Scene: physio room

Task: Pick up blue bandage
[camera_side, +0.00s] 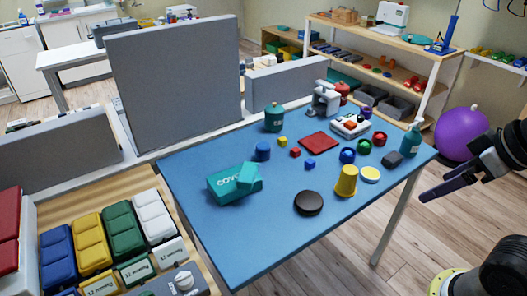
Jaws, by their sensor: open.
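A short blue cylinder (263,151), which looks like a rolled blue bandage, stands on the blue table (285,228) left of its middle, behind a teal box. Another blue round item (347,155) sits right of the middle, next to a green one; I cannot tell for certain which is the bandage. My gripper (432,192) is at the right of the picture, off the table's right edge, far from both. It is open and empty.
The teal box (226,190), a dark round disc (308,203) and a yellow cup (346,181) stand toward the front. A red square (318,141), small cubes, a white device (350,126) and bottles stand behind. Grey panels (180,85) border the back left. The table's front left is clear.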

